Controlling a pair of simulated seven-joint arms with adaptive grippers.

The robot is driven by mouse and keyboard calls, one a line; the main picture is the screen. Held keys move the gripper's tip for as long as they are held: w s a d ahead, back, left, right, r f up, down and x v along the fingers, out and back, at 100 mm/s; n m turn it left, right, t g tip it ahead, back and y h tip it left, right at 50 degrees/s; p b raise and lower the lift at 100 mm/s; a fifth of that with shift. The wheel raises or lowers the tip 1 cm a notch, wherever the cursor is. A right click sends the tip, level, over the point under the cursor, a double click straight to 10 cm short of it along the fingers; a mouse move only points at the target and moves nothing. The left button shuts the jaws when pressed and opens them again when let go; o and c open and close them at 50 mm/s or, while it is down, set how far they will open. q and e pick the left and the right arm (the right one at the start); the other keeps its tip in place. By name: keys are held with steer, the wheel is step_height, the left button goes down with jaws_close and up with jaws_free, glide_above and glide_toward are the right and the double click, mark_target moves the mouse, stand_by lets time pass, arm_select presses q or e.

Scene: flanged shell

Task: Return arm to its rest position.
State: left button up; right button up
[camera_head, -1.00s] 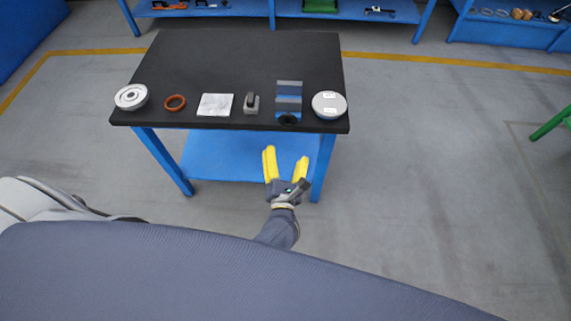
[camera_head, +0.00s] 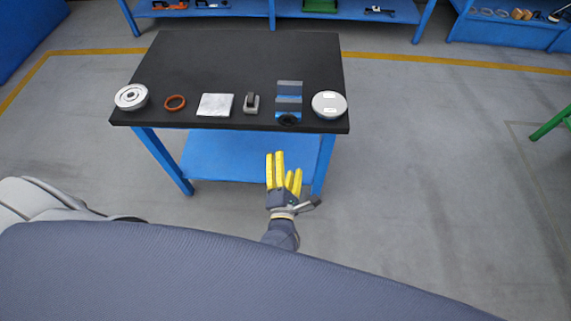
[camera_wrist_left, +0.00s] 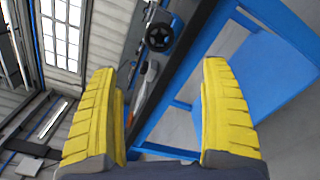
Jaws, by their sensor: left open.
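My left gripper (camera_head: 284,168) is in front of the table's near edge, apart from the table and everything on it. My right gripper is in neither view.
A black-topped table (camera_head: 230,65) with blue legs stands ahead. Along its near edge lie a flanged metal shell (camera_head: 131,97), an orange ring (camera_head: 175,102), a pale square plate (camera_head: 215,105), a grey block (camera_head: 252,104), a blue object (camera_head: 289,100) and a round lidded piece (camera_head: 329,105).

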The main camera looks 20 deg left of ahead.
arm_select(q)
steer(key=shift+d, duration=0.1)
stand_by(0.5)
steer(key=s+d+f+m+h, duration=0.1)
steer(key=d+f+m+h, duration=0.6)
steer(key=f+m, duration=0.7)
steer(key=s+a+f+m+g+h, duration=0.1)
steer(key=s+f+m+g, duration=0.3)
steer(key=f, duration=0.5)
steer(key=s+a+f+m+g+h, duration=0.15)
steer(key=s+f+m, duration=0.3)
steer(key=f, duration=0.45)
steer(key=s+a+f+m+g+y, duration=0.1)
steer(key=s+a+f+m+g, duration=0.2)
steer(key=s+f, duration=0.4)
steer(key=s+a+f+m+g+y, duration=0.2)
steer(key=s+a+f+m+g, duration=0.15)
steer(key=s+f, duration=0.35)
steer(key=s+a+f+g, duration=0.1)
steer(key=s+a+f, duration=0.2)
steer(key=s, duration=0.2)
steer(key=s+a+f+m+g+y, duration=0.1)
steer(key=s+a+f, duration=0.2)
steer(key=s, duration=0.3)
steer(key=s+a+f+g+y, duration=0.1)
steer(key=s+a+f+g, duration=0.1)
steer(key=s+a, duration=0.2)
steer(key=shift+s+a+f+m, duration=0.3)
steer(key=shift+s+a+f, duration=0.1)
steer(key=shift+s, duration=0.55)
